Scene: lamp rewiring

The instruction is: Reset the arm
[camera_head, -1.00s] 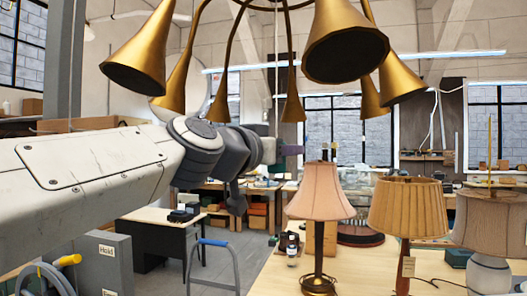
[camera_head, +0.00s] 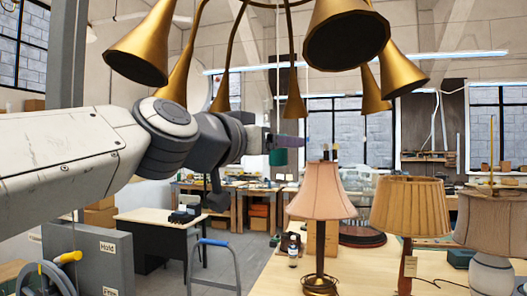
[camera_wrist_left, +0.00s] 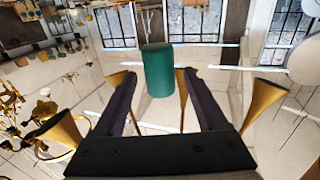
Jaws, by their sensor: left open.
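My left arm (camera_head: 60,150) reaches in from the left in the head view, its wrist below the brass horns. My left gripper (camera_head: 288,142) points right at its end, with one purple-grey finger showing. In the left wrist view the two dark fingers are wide apart. A green cylinder (camera_wrist_left: 157,70) shows between their tips, with a gap on both sides; it also shows by the gripper in the head view (camera_head: 278,157). I cannot tell what supports it. My right gripper is not in view.
Brass horns of a chandelier (camera_head: 350,35) hang over the arm. A pink-shaded lamp (camera_head: 321,195), a pleated tan lamp (camera_head: 410,207) and a grey-brown lamp (camera_head: 492,222) stand on the bench (camera_head: 370,280) at right. A desk (camera_head: 148,216) stands behind the arm.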

